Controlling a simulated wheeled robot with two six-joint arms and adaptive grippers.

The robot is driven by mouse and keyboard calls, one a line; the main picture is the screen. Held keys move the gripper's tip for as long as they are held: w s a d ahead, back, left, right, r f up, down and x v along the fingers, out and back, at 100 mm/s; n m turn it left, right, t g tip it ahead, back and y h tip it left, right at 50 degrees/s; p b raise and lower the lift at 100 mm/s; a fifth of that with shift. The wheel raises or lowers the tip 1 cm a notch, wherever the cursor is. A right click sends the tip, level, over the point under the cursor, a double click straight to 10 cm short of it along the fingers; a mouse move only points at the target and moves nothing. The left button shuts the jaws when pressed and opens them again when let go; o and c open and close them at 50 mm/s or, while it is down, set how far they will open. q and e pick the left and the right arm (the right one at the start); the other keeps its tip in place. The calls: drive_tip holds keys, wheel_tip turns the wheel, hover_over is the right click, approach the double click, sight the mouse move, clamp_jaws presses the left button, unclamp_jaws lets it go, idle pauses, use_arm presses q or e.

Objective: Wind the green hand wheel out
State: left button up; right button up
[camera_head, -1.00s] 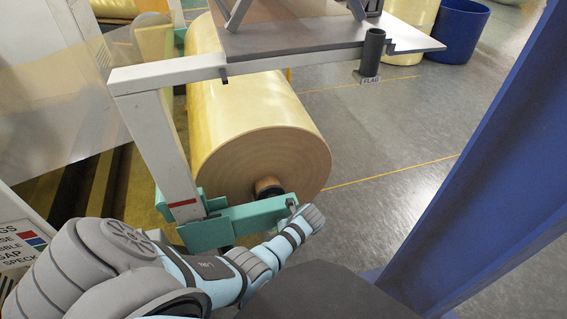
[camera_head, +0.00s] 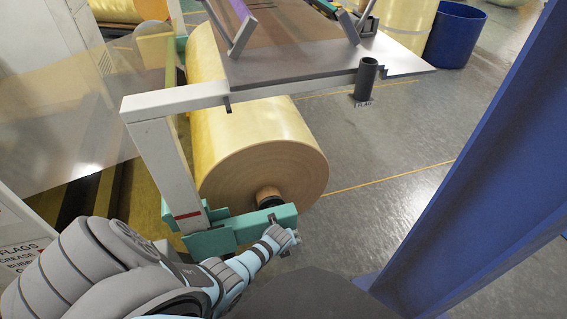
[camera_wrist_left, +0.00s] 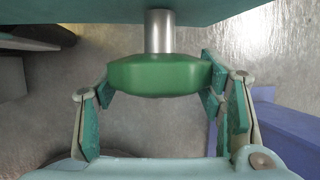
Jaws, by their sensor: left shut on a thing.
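The green hand wheel (camera_wrist_left: 160,75) shows in the left wrist view, on a short metal shaft (camera_wrist_left: 159,31) that comes out of a teal bar. My left gripper (camera_wrist_left: 158,82) has its fingers on both sides of the wheel and is shut on it. In the head view my left gripper (camera_head: 284,241) is by the free end of the teal bar (camera_head: 262,222), below the roll. The wheel is hidden there behind the gripper and wrist. My right gripper is in neither view.
A large yellowish roll (camera_head: 260,150) sits above the teal bar on its core. A white frame (camera_head: 168,165) and a grey table (camera_head: 300,72) stand over it. A blue post (camera_head: 470,160) rises at the right. Grey floor (camera_head: 375,150) is clear between roll and post.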

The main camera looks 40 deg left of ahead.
use_arm(q)
drive_tip(key=shift+t+h, duration=0.5)
drive_tip(key=shift+t, duration=0.3)
drive_tip(key=o, duration=1.1)
drive_tip(key=shift+o, duration=0.2)
drive_tip(key=shift+r, duration=0.1)
drive_tip(key=v, duration=1.1)
drive_tip(key=shift+s+r, duration=0.25)
drive_tip(key=shift+s, duration=0.1)
